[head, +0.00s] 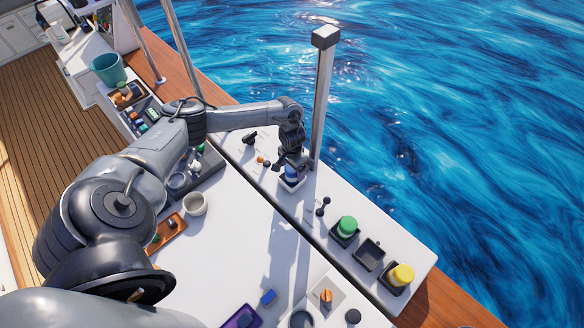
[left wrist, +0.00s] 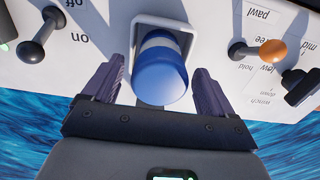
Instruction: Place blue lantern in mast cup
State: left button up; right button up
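The blue lantern (head: 291,172) stands in a white square cup (head: 290,186) beside the foot of the metal mast (head: 323,95). In the left wrist view the blue lantern (left wrist: 160,80) has a pale band, and the white cup (left wrist: 168,24) surrounds its far end. How deep it sits is hidden. My left gripper (head: 289,161) is over the lantern. In the left wrist view its fingers (left wrist: 160,92) are spread on either side of the lantern, with narrow gaps visible. My right gripper is not in view.
A green lantern (head: 347,226) and a yellow lantern (head: 401,274) stand in black trays, with an empty black tray (head: 369,254) between them. Small levers flank the cup, one with an orange knob (left wrist: 273,51). Water lies beyond the ledge.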

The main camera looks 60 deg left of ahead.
pick_arm(q)
notch_tip(320, 180, up, 12)
jog(key=f+p, duration=0.1)
jog(key=w+d+f+m+t+h, duration=0.1)
jog(key=d+f+m, duration=0.15)
jog(key=d, duration=0.55)
jog(key=w+d+f+m+t, duration=0.2)
jog(key=d+m, duration=0.1)
jog(key=d, duration=0.5)
jog(key=s+d+r+m+t+h, duration=0.1)
jog(key=s+d+m+t+h, duration=0.15)
jog(key=d, duration=1.55)
jog(key=s+a+r+n+g+y, duration=0.1)
jog(key=s+a+r, duration=0.2)
jog(key=s, duration=0.5)
jog(key=s+a+r+n+g+y, duration=0.1)
jog(key=s+a+r+n+y, duration=0.1)
jog(key=s, duration=0.5)
jog(key=shift+s+a+r, duration=0.4)
jog(key=shift+a+r, duration=0.1)
jog(key=shift+r, duration=0.05)
